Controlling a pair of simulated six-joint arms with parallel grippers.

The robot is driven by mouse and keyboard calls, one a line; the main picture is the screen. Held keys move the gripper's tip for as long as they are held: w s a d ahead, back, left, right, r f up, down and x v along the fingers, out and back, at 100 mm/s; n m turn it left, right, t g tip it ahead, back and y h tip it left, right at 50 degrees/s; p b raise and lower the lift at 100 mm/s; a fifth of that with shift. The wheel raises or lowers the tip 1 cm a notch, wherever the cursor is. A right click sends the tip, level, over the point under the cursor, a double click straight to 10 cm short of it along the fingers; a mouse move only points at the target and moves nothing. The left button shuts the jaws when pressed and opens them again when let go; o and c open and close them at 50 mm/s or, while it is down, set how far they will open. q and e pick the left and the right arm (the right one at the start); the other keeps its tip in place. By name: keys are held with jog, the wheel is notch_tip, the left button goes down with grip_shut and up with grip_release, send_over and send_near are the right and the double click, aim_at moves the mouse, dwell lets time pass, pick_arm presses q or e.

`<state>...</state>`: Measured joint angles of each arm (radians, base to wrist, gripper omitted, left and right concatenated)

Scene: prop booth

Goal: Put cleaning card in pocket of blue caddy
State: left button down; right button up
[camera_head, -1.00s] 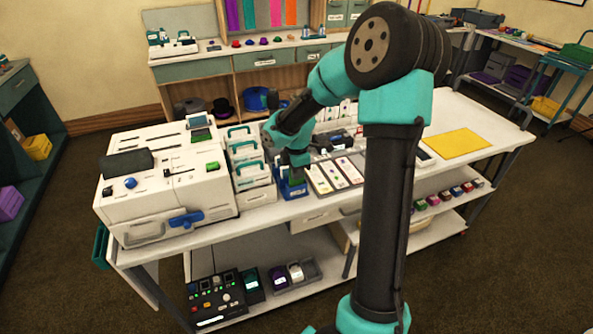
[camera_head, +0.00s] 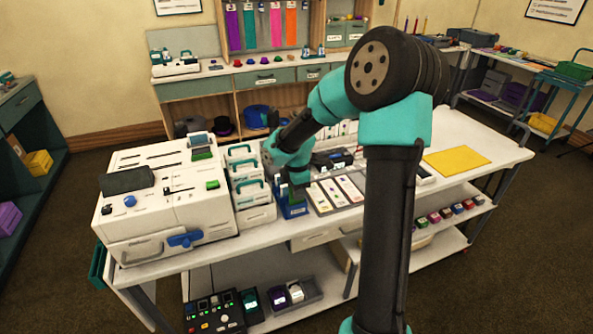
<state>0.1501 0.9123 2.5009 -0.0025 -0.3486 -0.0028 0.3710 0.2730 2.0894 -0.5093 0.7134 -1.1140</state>
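The blue caddy (camera_head: 292,211) stands near the front edge of the white table, just right of a stack of white drawers. My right gripper (camera_head: 297,190) points down at the caddy, its tip at or just above the caddy's top. The fingers are too small and too hidden to show whether they are open or shut, or whether they hold a card. I cannot make out the cleaning card or the caddy's pocket. My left gripper is not in view.
A large white machine (camera_head: 150,220) and white drawers with teal handles (camera_head: 247,187) stand left of the caddy. A grey tray of white cards (camera_head: 322,202) lies to its right. A yellow sheet (camera_head: 457,161) lies farther right, with clear tabletop around it.

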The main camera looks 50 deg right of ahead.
notch_tip(320, 180, up, 17)
dwell(0.5)
dwell(0.7)
